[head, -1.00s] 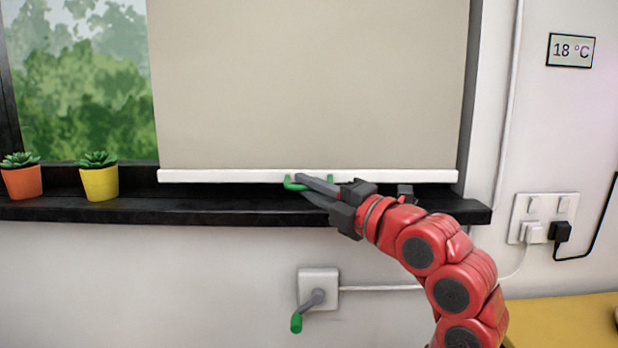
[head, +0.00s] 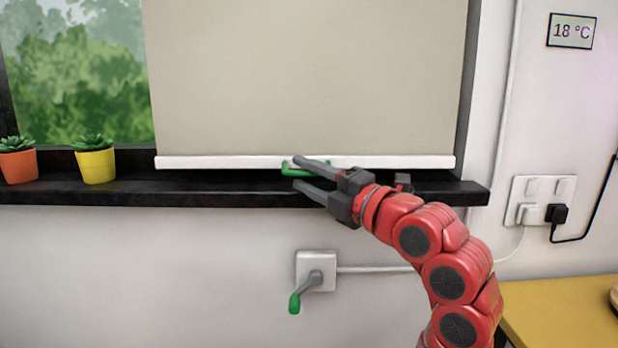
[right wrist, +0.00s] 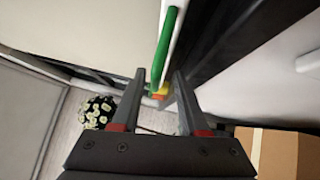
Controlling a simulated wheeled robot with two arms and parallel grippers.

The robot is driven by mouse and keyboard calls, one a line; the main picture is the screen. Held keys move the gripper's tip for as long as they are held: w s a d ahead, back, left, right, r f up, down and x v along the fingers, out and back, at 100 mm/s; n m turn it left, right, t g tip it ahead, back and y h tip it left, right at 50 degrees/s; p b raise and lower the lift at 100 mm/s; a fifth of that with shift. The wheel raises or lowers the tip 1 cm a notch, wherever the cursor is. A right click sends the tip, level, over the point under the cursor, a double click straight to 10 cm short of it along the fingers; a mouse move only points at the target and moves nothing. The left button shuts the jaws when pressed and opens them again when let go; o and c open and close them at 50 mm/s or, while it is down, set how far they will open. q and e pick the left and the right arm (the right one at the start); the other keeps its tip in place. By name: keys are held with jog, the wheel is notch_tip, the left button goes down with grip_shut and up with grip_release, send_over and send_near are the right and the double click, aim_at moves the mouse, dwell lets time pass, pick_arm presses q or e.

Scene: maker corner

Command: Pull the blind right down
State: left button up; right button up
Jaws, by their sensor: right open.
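The beige blind (head: 300,80) covers most of the window in the head view. Its white bottom bar (head: 220,162) is low, near the black sill; I cannot tell whether they touch. A green handle (head: 292,170) is on the bar, partly hidden by my right gripper. It also shows in the right wrist view (right wrist: 168,45), just beyond the fingertips. My right gripper (head: 297,172) is open, its fingers above and below the handle's left part in the head view. It also shows in the right wrist view (right wrist: 158,78), with nothing clamped. My left gripper is not in view.
The black sill (head: 200,192) holds an orange pot (head: 18,167) and a yellow pot (head: 96,166) at left. A grey crank with a green grip (head: 295,303) sticks out from a wall box below. Sockets (head: 538,203) and a yellow surface (head: 560,315) are at right.

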jog(key=p+v, duration=0.2)
jog(key=v, duration=1.5)
jog(key=shift+s, duration=0.2)
jog(key=shift+f, duration=0.15)
